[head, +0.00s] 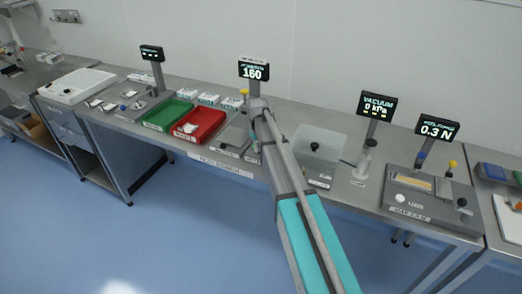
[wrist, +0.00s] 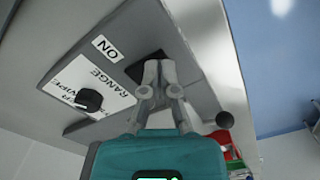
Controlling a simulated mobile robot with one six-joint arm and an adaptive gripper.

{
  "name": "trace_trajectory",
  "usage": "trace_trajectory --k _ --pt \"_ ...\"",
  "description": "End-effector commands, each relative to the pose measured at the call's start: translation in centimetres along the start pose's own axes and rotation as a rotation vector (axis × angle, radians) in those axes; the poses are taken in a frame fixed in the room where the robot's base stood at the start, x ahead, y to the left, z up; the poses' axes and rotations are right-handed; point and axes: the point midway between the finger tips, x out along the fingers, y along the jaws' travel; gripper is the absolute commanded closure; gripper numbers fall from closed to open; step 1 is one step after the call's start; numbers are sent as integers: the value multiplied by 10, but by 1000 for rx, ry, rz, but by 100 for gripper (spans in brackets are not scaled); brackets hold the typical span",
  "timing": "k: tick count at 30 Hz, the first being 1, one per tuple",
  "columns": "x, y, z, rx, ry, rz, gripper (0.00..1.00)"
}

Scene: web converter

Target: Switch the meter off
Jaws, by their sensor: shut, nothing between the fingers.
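The meter is a grey unit with a lit display reading 160 (head: 254,72) on a post behind the bench. In the wrist view its grey panel (wrist: 105,25) carries an ON label (wrist: 107,47), a white RANGE plate (wrist: 88,82) with a black knob (wrist: 88,100), and a dark square switch (wrist: 138,70). My gripper (wrist: 160,65) is shut and empty, its tips at or just over the dark switch and partly covering it. I cannot tell whether they touch. In the head view my arm hides the fingertips and much of the unit.
A red tray (head: 205,115) and a green tray (head: 165,110) lie left of the meter. A clear box (head: 318,142) stands to its right, with the vacuum display (head: 377,105) and a force display (head: 437,127) farther right.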

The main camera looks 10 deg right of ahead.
Motion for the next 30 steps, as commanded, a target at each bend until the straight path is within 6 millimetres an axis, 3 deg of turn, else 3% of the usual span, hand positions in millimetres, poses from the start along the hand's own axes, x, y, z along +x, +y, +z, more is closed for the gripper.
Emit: trace_trajectory --k 11,30 --pt "-1 0 0 0 0 0 100" --pt "-37 0 0 0 0 0 100"
